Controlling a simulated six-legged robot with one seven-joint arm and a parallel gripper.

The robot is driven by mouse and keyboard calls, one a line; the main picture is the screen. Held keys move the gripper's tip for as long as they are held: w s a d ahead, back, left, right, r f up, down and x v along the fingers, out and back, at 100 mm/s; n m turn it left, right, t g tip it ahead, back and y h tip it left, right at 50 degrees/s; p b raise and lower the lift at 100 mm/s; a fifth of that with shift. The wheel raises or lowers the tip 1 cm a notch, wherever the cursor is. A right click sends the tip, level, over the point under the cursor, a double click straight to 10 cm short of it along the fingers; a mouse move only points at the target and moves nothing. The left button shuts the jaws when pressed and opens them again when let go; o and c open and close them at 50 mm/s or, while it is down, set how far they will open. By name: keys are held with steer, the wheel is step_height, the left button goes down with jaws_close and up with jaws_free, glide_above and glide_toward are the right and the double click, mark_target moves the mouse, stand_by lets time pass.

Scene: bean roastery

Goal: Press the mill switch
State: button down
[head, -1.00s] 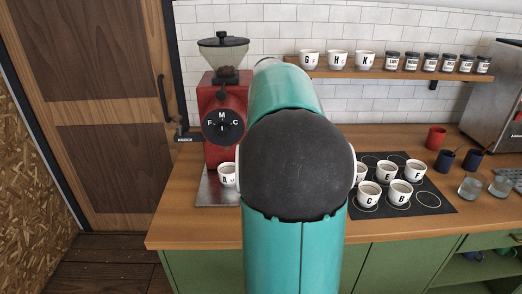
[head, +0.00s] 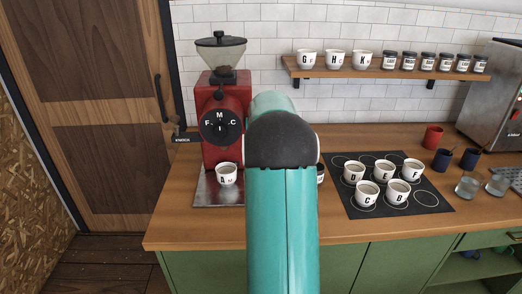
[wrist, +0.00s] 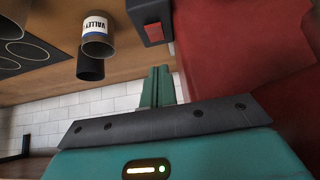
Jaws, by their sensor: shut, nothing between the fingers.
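The red mill (head: 211,149) stands at the back left of the counter, with a dark lettered dial (head: 221,125) and a hopper on top. In the wrist view its red body (wrist: 245,40) fills the right side. The mill switch (wrist: 153,33), a red rocker on a dark box, shows in the wrist view near the red body. My gripper (wrist: 158,72) is shut and empty, its green fingers pointing toward the switch with a visible gap in the picture. In the head view my arm hides the gripper and the switch.
A cup marked A (head: 226,174) stands on the mill's metal tray (head: 207,192). A can labelled VALLEY (wrist: 97,35) and a dark cylinder (wrist: 90,68) are left of the fingers in the wrist view.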

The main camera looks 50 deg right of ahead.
steer(key=f, duration=0.2)
steer(key=w+d+f, duration=0.1)
steer(key=f, duration=0.2)
steer(key=shift+w+d+f, duration=0.25)
steer(key=shift+d+f, duration=0.05)
steer(key=shift+f, duration=0.8)
steer(key=shift+s+a, duration=0.1)
steer(key=shift+s, duration=0.05)
steer(key=shift+a+f, duration=0.1)
steer(key=shift+f, duration=0.3)
steer(key=shift+r, duration=0.1)
steer(key=shift+r, duration=0.7)
steer(key=shift+r, duration=0.1)
